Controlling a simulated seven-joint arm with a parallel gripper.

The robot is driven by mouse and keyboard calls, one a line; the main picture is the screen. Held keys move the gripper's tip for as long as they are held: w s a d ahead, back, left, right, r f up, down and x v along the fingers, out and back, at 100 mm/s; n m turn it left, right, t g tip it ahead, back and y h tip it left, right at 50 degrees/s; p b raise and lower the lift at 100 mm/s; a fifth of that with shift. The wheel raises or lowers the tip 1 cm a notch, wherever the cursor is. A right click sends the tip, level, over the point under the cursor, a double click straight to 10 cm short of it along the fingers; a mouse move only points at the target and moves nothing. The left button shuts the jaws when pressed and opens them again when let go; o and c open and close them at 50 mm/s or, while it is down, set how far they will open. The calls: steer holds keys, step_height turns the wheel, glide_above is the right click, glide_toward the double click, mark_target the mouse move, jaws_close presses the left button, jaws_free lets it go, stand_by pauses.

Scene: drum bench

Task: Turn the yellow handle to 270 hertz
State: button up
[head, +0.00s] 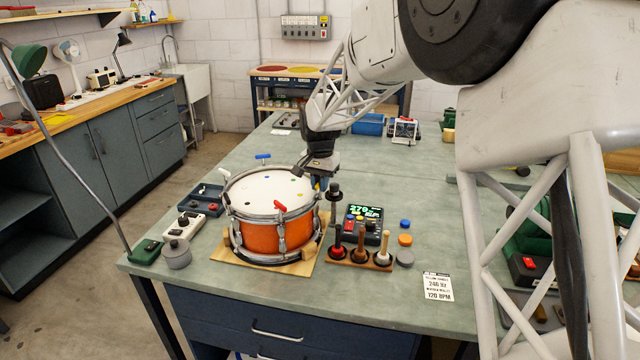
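The orange drum (262,237) with a white head stands on a wooden board on the bench. A red handle (280,206) sits at its front rim and a blue handle (263,157) at its back rim. A small yellow bit (317,187), perhaps the yellow handle, shows at the right rim, mostly hidden by my gripper. My gripper (302,171) points down over the right back rim, close to it. I cannot tell whether its fingers are open or touch the handle. The black device's green display (365,210) seems to read 270; its other text is unclear.
A wooden rack (345,258) with several upright tools stands right of the drum. A printed card (437,287) seems to read 246 Hz and 120 BPM. A grey pot (177,254), a white box (193,225) and a dark tray (207,197) lie left. The bench behind is mostly clear.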

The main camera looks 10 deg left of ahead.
steer(key=o, duration=0.4)
steer(key=shift+r, duration=0.1)
steer(key=shift+r, duration=3.8)
